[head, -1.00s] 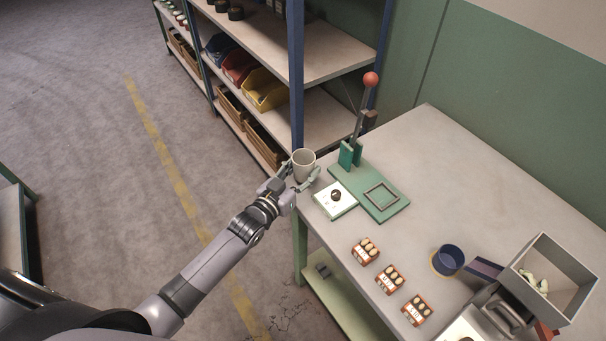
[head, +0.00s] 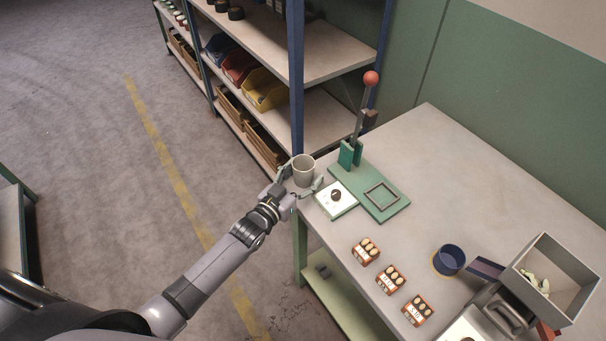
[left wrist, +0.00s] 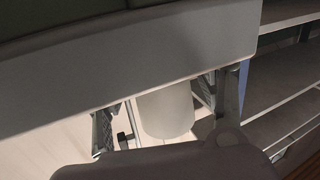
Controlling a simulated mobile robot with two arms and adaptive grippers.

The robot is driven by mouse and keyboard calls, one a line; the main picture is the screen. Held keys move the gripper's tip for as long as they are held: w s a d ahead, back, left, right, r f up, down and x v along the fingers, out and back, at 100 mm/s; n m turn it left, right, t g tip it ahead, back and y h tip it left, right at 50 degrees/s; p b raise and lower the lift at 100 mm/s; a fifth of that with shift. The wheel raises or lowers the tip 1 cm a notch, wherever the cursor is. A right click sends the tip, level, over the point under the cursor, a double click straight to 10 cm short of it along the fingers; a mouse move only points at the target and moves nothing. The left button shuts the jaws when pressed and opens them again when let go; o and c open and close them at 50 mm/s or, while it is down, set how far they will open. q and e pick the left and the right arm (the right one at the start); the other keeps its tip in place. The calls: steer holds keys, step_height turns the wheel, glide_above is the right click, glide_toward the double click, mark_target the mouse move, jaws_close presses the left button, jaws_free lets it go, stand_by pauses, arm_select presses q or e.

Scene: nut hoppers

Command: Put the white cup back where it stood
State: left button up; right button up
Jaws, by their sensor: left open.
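The white cup (head: 303,169) stands upright at the far left corner of the workbench (head: 440,205), beside the green lever press. My left gripper (head: 302,187) is open, with its fingers apart on either side of the cup. In the left wrist view the cup (left wrist: 166,112) shows between the two fingers (left wrist: 160,118), partly hidden by my own gripper body. A gap shows between the cup and the finger on the left. My right gripper is not in view.
The green press (head: 370,195) and a white box with a black knob (head: 336,198) are close right of the cup. A shelf rack (head: 297,80) stands behind.

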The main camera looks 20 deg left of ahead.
arm_select(q)
steer(key=shift+r, duration=0.1)
steer(key=shift+s, duration=0.15)
steer(key=f+v, duration=0.1)
steer(key=v, duration=1.1)
steer(key=s+a+f+g+y, duration=0.15)
steer(key=s+f, duration=0.25)
steer(key=f, duration=0.5)
steer(key=s+a+f+n+g+y, duration=0.1)
steer(key=s+f+g, duration=0.2)
steer(key=f, duration=0.6)
steer(key=s+a+f+g+y, duration=0.1)
steer(key=s+a+f+g, duration=0.2)
steer(key=f, duration=0.6)
steer(key=s+f+g, duration=0.2)
steer(key=s+f, duration=0.3)
steer(key=s, duration=0.4)
steer(key=s+d+f+g+y, duration=0.1)
steer(key=s+f+g, duration=0.2)
steer(key=s+f, duration=0.3)
steer(key=s+d+f+g, duration=0.1)
steer(key=s+f+g, duration=0.2)
steer(key=s, duration=1.1)
step_height(320, 180, down, 3)
steer(key=shift+d+r+m, duration=0.1)
steer(key=shift+d+m, duration=0.15)
steer(key=shift+m, duration=0.05)
steer(key=shift+y, duration=0.25)
